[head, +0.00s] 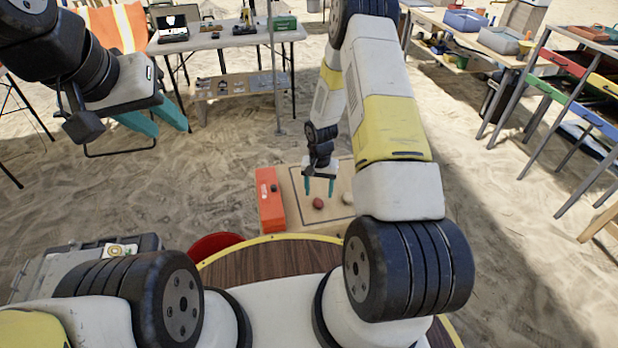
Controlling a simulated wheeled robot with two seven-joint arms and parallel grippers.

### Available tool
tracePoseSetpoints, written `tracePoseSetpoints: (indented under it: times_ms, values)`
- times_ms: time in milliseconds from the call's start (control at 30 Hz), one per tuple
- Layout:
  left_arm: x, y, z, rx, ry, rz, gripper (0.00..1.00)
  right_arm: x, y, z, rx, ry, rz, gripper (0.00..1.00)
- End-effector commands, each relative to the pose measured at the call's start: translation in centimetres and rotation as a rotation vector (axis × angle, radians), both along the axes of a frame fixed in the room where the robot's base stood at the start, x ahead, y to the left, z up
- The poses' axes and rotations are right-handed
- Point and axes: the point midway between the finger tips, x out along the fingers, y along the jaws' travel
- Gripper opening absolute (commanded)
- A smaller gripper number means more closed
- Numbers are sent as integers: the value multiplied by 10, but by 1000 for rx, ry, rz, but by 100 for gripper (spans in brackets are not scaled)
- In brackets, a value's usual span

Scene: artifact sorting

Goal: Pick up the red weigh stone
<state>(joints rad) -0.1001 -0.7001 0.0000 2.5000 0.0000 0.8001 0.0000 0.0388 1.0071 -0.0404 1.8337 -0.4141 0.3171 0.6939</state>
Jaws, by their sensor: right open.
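The red weigh stone (318,203) lies on a light tan board or table top (296,214) in front of me, inside a thin dark outline. My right gripper (319,192) points down over it, with its two teal fingers apart and nothing between them. The fingertips appear just above or behind the stone; the exact height gap cannot be told. My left gripper (167,127) is raised at the upper left, far from the stone, with its teal fingers apart and empty.
A pale stone (348,198) lies right of the red one, close to my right arm. An orange-red box (270,199) stands at the board's left. A red bucket (214,245) and a grey case (60,268) are nearer left. Tables line the back and right; sand lies between.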

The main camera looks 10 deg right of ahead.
Motion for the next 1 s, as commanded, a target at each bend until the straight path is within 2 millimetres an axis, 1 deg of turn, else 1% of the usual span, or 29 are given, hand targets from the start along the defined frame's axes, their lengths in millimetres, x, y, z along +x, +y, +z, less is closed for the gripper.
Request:
tracePoseSetpoints:
  times_ms: [200,300,433,633,933,1000]
  values:
    - [0,0,0,0,0,0,36,1,1,-32,1,2,0,60]
    - [0,0,0,0,0,0,36,2,0,-45,0,0,2,60]
    - [0,0,0,0,0,0,36,3,0,-52,0,-1,0,60]
    - [0,0,0,0,0,0,36,3,0,-52,-1,-2,0,60]
    - [0,0,0,0,0,0,36,3,0,-52,-1,-2,0,1]
    - [0,0,0,0,0,0,36,3,0,-52,0,-2,0,0]
